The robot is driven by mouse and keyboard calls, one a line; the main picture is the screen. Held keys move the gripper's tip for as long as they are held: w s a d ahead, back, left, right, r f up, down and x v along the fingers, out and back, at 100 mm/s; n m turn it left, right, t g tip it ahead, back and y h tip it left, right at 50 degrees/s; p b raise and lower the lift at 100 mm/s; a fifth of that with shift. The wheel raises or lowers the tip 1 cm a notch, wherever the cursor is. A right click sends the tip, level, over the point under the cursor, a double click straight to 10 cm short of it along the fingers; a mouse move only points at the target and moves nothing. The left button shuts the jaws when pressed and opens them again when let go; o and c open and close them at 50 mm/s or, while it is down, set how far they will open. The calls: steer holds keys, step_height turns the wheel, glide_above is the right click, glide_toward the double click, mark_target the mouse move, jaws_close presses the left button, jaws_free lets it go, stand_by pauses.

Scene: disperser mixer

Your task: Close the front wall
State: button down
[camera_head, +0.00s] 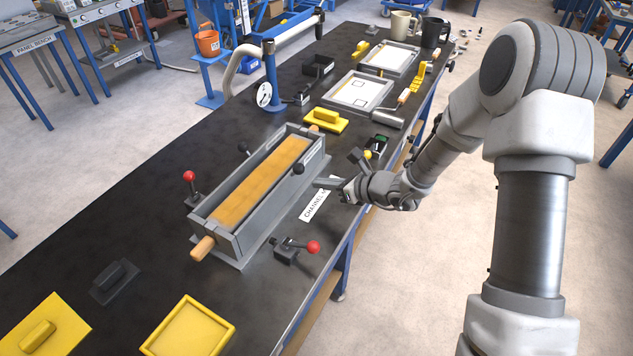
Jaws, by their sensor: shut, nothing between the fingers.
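A long grey channel mould (262,190) stands on the black bench, with an orange-brown filling (262,183) inside and a wooden rod end (203,247) sticking out of its near end. Its front wall (285,198) is the long grey side facing right, with a black knob (298,168) on it. The wall looks roughly upright; I cannot tell whether it sits tight against the end walls. My gripper (320,183) is shut and empty, low over the bench just right of the front wall and close to the knob. I cannot tell whether it touches the wall.
Red-knobbed clamps stand left (190,180) and front-right (300,248) of the mould. A white label strip (316,203) lies below my gripper. Yellow float (326,121), roller (374,117) and framed trays (357,92) lie beyond. A yellow tray (188,328) lies nearer.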

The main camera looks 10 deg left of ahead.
steer(key=v, duration=1)
steer(key=shift+r+p, duration=0.3)
steer(key=shift+r, duration=0.1)
steer(key=s+d+r+n+g+h, duration=0.2)
steer(key=s+r+n+g+h, duration=0.15)
steer(key=s+r+n, duration=0.95)
steer(key=s+d+r+n+t+h, duration=0.1)
steer(key=s+d+r+n+h, duration=0.2)
steer(key=s+d+n, duration=0.2)
steer(key=s+d+r+n+t+h, duration=0.2)
steer(key=s+d+r+n+h, duration=0.1)
steer(key=d+n, duration=0.3)
steer(key=s+d+h, duration=0.1)
steer(key=d, duration=0.1)
steer(key=shift+s+d, duration=0.3)
steer(key=shift+s, duration=0.1)
steer(key=shift+h, duration=0.25)
